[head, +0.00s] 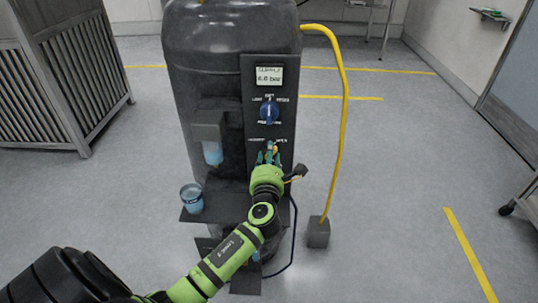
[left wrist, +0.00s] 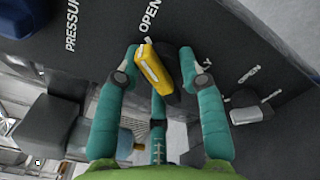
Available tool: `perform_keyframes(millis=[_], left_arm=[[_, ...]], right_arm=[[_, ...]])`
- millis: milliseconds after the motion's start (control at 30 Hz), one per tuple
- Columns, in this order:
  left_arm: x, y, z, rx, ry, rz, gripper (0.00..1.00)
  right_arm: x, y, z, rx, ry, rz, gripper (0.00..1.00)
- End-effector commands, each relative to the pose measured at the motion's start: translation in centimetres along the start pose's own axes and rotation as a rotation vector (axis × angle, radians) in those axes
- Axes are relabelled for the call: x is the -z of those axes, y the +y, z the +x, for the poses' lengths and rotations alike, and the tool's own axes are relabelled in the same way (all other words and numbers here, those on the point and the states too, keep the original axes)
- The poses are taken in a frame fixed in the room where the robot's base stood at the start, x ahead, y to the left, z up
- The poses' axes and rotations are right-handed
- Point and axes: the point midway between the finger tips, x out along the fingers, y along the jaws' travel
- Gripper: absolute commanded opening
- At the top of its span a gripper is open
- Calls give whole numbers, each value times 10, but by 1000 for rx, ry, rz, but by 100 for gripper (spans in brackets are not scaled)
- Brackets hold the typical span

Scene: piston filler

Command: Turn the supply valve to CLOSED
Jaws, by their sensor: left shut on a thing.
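The supply valve's yellow handle (left wrist: 155,68) sits on a black panel (head: 249,90). In the left wrist view its white-tipped end points up toward the word OPEN; other lettering is partly hidden. My left gripper (left wrist: 162,72), with teal fingers, is shut on the handle, one finger on its left side and one on its right. In the head view the left gripper (head: 269,156) is at the lower panel, and its fingers hide most of the valve. My right gripper is not in view.
A blue knob (head: 269,111) and a display (head: 269,76) reading 6.0 bar are above the valve. A grey knob (left wrist: 250,113) is beside it. A cup (head: 191,198) stands on a ledge at left. A yellow hose (head: 344,120) runs down at right.

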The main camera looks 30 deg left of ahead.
Motion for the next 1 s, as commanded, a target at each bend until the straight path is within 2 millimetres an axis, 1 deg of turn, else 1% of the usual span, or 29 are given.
perform_keyframes(millis=[133, 433, 1000], left_arm=[[-2, 1, 0, 0, -3, -128, 6], [-1, 1, 0, 0, -3, -416, 6], [-1, 2, 1, 0, -5, -959, 6]], right_arm=[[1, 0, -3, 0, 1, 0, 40], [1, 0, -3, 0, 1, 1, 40], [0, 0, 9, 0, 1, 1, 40]])
